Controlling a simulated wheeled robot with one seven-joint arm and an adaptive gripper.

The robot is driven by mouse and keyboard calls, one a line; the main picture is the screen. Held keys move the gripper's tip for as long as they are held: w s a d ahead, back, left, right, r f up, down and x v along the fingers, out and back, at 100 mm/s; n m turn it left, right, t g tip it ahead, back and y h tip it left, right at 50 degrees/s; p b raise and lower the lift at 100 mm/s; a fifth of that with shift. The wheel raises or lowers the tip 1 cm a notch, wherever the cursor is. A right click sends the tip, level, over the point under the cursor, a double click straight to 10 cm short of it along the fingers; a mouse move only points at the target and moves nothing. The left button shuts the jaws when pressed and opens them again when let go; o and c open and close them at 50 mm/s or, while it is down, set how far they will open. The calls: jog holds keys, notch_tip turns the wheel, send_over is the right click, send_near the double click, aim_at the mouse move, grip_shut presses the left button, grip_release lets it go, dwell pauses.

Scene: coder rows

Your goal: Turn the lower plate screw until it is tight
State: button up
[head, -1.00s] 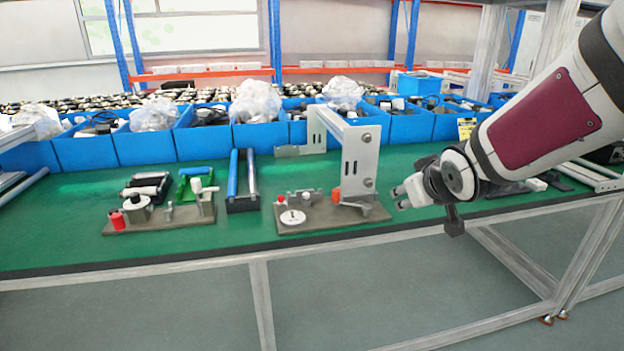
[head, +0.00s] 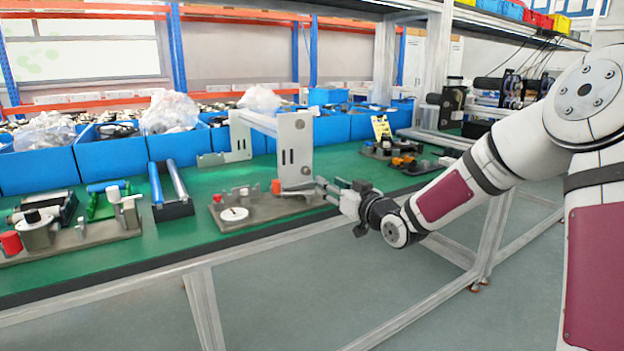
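A white upright plate (head: 296,150) stands on a grey base (head: 262,213) on the green bench. A screw head (head: 299,124) sits high on the plate's face. The lower plate screw (head: 305,170) shows as a small grey knob near the plate's bottom. My gripper (head: 320,186) reaches in from the right, its fingertips just right of and slightly below the lower screw. The fingers are small here, and I cannot tell whether they touch the screw or how far apart they are.
A red-orange cap (head: 276,186) and a white disc (head: 234,214) are on the same base. Another fixture with a red cylinder (head: 11,243) stands at left, with a roller rack (head: 172,190) between. Blue bins (head: 112,155) line the back. The bench's front edge (head: 180,267) runs below my gripper.

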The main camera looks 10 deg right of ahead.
aim_at(308, 172)
jog(key=b+x, duration=0.1)
jog(key=x, duration=0.9)
jog(key=shift+w+a+b, duration=0.1)
jog(key=shift+w+b, duration=0.05)
jog(key=shift+b, duration=0.25)
grip_shut()
